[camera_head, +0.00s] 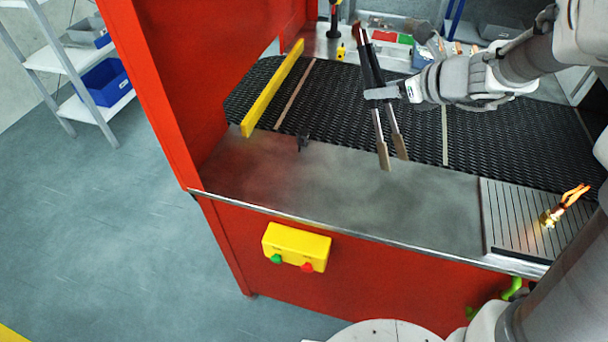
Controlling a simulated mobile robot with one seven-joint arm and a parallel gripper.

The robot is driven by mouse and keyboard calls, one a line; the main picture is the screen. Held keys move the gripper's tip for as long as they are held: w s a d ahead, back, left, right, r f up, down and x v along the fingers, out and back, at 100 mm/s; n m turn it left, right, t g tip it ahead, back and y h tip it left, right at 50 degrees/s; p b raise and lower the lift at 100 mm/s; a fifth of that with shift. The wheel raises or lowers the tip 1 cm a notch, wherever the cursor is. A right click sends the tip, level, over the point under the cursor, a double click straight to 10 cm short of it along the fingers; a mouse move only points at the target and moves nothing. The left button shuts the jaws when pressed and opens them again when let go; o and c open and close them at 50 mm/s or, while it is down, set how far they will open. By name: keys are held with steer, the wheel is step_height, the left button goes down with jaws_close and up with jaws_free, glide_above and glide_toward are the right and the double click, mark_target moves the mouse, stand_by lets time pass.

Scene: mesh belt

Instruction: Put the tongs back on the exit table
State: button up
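The tongs (379,127) hang tilted above the dark mesh belt (330,95), with silver arms and brownish tips pointing down toward the front of the picture. My gripper (376,93) comes in from the right and is shut around their dark middle part. The tips show over the belt's front edge and the bare metal table (340,185) in front of it. Their exact height above it is hard to tell. I cannot tell for certain which surface is the exit table.
A glowing fitting (551,215) stands on the slatted plate (505,215) at right. A yellow bar (272,88) crosses the belt at left, beside a red housing (185,80). The metal table's middle is clear.

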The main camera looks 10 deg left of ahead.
steer(key=s+a+f+n+g+y+b, duration=0.1)
steer(key=s+a+f+n+b, duration=0.1)
steer(key=a+f, duration=0.3)
steer(key=s+a+f+n+g+y+b, duration=0.1)
steer(key=a+f, duration=0.4)
steer(key=a, duration=0.5)
steer(key=shift+s+n+g+b, duration=0.4)
steer(key=shift+s+b, duration=0.1)
steer(key=shift+s, duration=0.15)
steer(key=shift+f+b, duration=0.65)
steer(key=shift+b, duration=0.05)
steer(key=o, duration=0.5)
steer(key=shift+o, duration=0.2)
